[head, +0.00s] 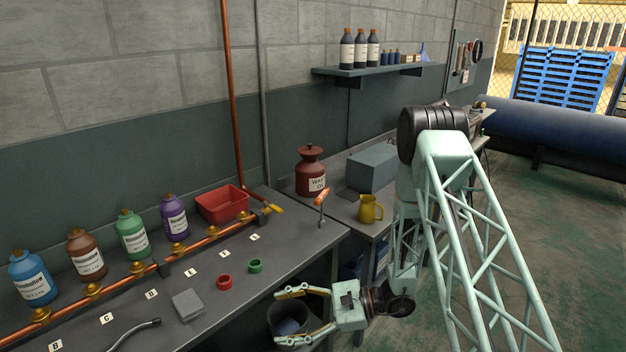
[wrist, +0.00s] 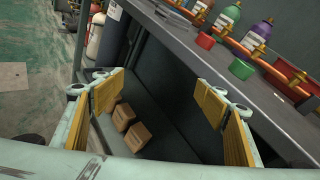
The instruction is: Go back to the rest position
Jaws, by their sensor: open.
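My gripper (head: 287,316) is open and empty in the head view, low in front of the workbench's front edge. Its two yellow-padded fingers stand wide apart, above a dark bin (head: 281,322). In the wrist view my gripper (wrist: 165,100) shows both fingers spread with nothing between them. Beyond them lie the dark space under the bench and several small brown boxes (wrist: 125,118). My arm reaches in from the right of the head view.
A yellow jug (head: 370,209) stands left of my arm. Open floor lies at right.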

